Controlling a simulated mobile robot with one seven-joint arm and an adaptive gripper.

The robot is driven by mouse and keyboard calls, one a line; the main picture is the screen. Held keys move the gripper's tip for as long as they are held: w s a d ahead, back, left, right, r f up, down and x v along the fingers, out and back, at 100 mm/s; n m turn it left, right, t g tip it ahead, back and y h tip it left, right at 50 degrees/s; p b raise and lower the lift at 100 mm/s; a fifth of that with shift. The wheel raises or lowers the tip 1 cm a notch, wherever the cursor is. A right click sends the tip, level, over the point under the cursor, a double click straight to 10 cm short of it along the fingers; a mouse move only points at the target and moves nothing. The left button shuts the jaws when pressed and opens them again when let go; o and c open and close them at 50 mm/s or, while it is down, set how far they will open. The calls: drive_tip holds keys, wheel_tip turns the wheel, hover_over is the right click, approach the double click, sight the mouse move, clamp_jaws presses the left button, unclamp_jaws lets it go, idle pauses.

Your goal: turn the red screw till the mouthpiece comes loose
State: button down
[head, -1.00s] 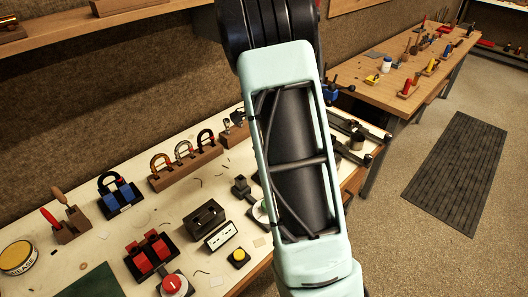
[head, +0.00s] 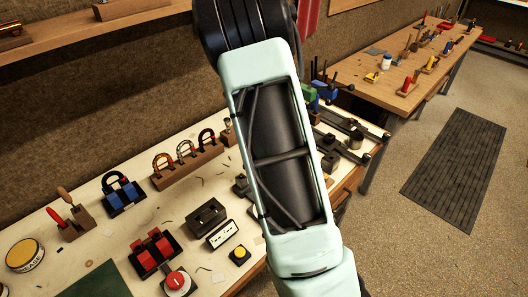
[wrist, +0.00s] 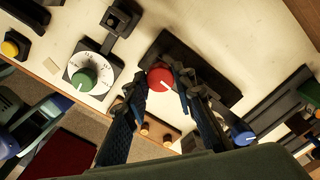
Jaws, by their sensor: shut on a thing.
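In the wrist view, the red screw (wrist: 160,77) has a round red head with a pale mark on it. It sits at the near edge of a dark block (wrist: 205,62) on the pale bench top. My gripper (wrist: 161,84) has one finger on each side of the red head and is shut on it. The fingers partly cover the block. I cannot make out the mouthpiece in either view. In the head view my arm hides the gripper and the red screw.
A green knob on a white dial (wrist: 85,78) is left of the fingers. A blue knob (wrist: 243,138) is at right.

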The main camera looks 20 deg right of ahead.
idle(0.4)
drive_tip(key=c, duration=1.6)
unclamp_jaws()
wheel_tip(320, 180, up, 12)
